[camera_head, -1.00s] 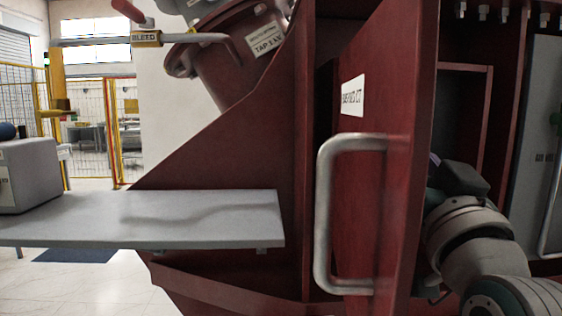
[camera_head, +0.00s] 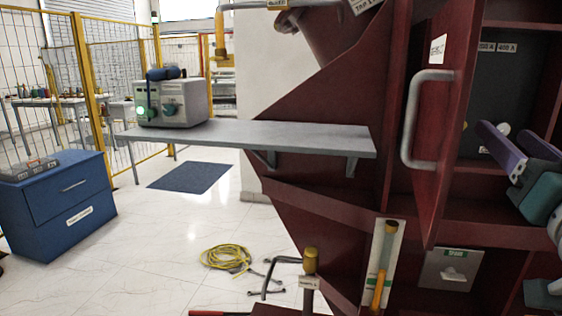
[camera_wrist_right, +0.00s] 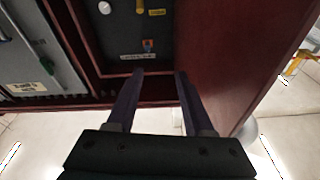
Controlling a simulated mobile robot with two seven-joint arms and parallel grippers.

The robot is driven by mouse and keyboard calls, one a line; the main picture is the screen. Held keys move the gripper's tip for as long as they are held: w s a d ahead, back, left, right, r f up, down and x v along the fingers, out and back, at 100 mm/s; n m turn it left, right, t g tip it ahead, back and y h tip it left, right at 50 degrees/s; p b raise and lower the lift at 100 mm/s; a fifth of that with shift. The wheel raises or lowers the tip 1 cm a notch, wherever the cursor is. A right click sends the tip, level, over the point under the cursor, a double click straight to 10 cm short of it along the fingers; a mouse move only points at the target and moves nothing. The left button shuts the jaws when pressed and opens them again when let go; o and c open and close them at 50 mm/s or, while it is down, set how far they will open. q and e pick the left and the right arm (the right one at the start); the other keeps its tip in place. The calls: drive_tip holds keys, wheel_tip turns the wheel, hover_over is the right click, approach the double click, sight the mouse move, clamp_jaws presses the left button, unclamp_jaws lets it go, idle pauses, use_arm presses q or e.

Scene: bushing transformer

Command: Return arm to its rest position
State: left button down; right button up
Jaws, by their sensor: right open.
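My right gripper (camera_head: 515,148) is at the right edge of the head view, with its purple fingers pointing left into the open red cabinet. In the right wrist view the two fingers (camera_wrist_right: 160,75) are apart with nothing between them. A dark panel with small labels (camera_wrist_right: 143,30) lies beyond the fingertips. The open red door (camera_head: 437,130), with its grey handle (camera_head: 412,125), stands left of the gripper in the head view. The rest of my right arm is mostly cut off by the frame edge. My left gripper is not in view.
A grey shelf (camera_head: 290,136) carries a grey instrument box (camera_head: 173,102). A blue drawer cabinet (camera_head: 60,205) stands at the left. A coiled yellow cable (camera_head: 226,256) lies on the floor. The white floor between them is largely free.

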drive_tip(key=s+a+f+n+g+y, duration=0.3)
drive_tip(key=f+g, duration=0.1)
drive_tip(key=f, duration=0.4)
drive_tip(key=s+a+f+n+g+y+p, duration=0.1)
drive_tip(key=s+a+f+g, duration=0.2)
drive_tip(key=s, duration=0.5)
drive_tip(key=s+f+n+g, duration=0.1)
drive_tip(key=s+f+g, duration=0.35)
drive_tip(key=s, duration=0.35)
drive_tip(key=s+a+f+n+g+y+p, duration=0.1)
drive_tip(key=s+a+f+g, duration=0.1)
drive_tip(key=s+g, duration=0.4)
wheel_tip(320, 180, up, 37)
drive_tip(key=t+p, duration=0.1)
drive_tip(key=p, duration=3.6)
drive_tip(key=shift+s+d+p, duration=0.2)
drive_tip(key=shift+s+p, duration=0.1)
drive_tip(key=shift+t, duration=0.25)
